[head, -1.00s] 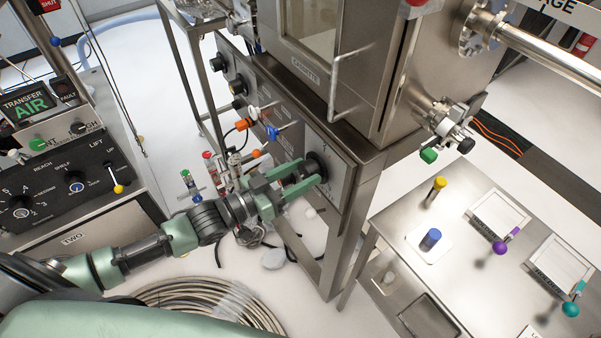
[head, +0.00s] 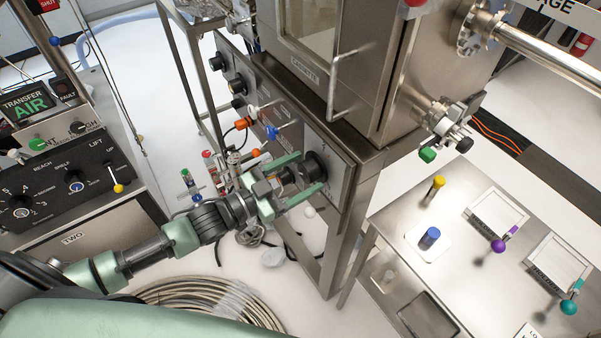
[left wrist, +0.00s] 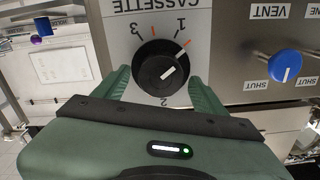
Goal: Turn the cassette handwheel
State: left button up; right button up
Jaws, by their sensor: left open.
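The cassette handwheel is a round black knob (left wrist: 160,67) with a white pointer line, on a pale plate marked CASSETTE and 1, 2, 3. In the left wrist view the lettering is upside down and the pointer slants to the upper right. In the head view the handwheel (head: 315,165) is on the front of the steel frame, below the chamber. My left gripper (head: 309,173) is open, with its green fingers on either side of the handwheel. In the left wrist view the gripper (left wrist: 162,86) shows a gap beside the knob; I see no clear contact. My right gripper is not in view.
A blue VENT knob (left wrist: 286,66) is beside the plate. Small valves with an orange (head: 242,124) and a blue handle (head: 271,132) are left of the handwheel. A steel table (head: 388,225) stands at the right. Coiled hose (head: 205,298) lies on the floor.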

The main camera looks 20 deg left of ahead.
pick_arm(q)
jog(key=shift+s, duration=0.1)
jog(key=shift+s+a+f, duration=0.15)
jog(key=shift+s+a, duration=0.1)
jog(key=b+v, duration=0.2)
jog(key=v, duration=0.5)
